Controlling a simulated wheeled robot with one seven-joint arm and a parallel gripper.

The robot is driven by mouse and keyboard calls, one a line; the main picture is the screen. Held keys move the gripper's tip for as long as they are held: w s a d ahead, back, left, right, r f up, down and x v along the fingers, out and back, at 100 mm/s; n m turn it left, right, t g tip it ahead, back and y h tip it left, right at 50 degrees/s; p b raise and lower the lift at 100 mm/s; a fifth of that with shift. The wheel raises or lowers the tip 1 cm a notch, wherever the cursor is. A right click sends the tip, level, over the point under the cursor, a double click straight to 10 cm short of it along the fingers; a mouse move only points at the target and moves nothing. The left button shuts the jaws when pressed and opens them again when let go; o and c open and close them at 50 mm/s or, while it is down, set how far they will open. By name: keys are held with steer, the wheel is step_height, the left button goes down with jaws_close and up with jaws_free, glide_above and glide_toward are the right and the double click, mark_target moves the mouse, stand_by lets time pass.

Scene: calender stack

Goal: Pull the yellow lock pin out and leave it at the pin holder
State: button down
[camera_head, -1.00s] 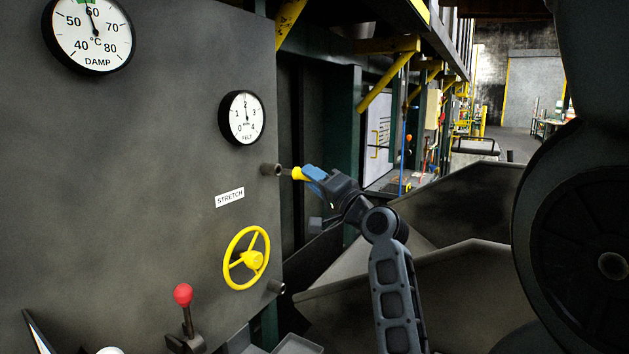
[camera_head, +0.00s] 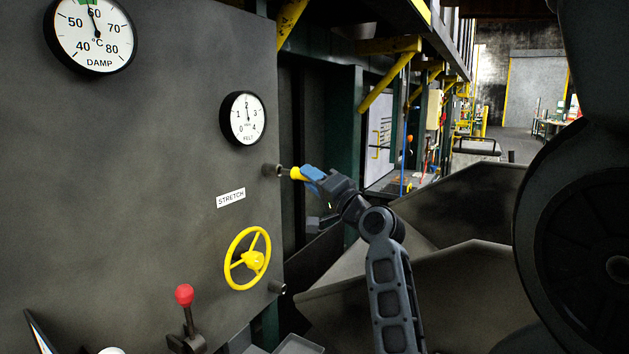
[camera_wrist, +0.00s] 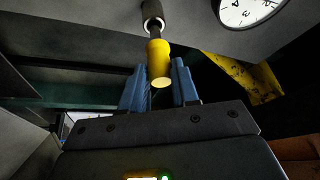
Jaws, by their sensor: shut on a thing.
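The yellow lock pin (camera_head: 297,173) sticks out level from a dark round socket (camera_head: 270,170) at the right edge of the grey panel. A short length of its thin shaft shows between the yellow head and the socket. My gripper (camera_head: 311,178) has its blue fingers shut on the yellow head. In the wrist view, the pin's yellow head (camera_wrist: 159,64) stands between the two fingers of my gripper (camera_wrist: 157,82), with the shaft running into the socket (camera_wrist: 152,14). The shaft's far end is hidden. I cannot make out which part is the pin holder.
The panel carries a yellow handwheel (camera_head: 247,259), a STRETCH label (camera_head: 231,198), a FELT gauge (camera_head: 243,119) and a red-knobbed lever (camera_head: 185,296). Grey sloped plates (camera_head: 430,270) lie behind my arm.

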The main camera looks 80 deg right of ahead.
mark_target(302, 180)
steer(key=shift+w+d, duration=0.3)
steer(key=shift+w, duration=0.7)
steer(key=shift+w+d, duration=0.3)
steer(key=shift+w, duration=0.65)
steer(key=shift+c, duration=2.2)
jaws_free()
steer(key=shift+s, duration=0.1)
steer(key=s+a, duration=0.2)
steer(key=s, duration=0.4)
steer(key=shift+s, duration=0.25)
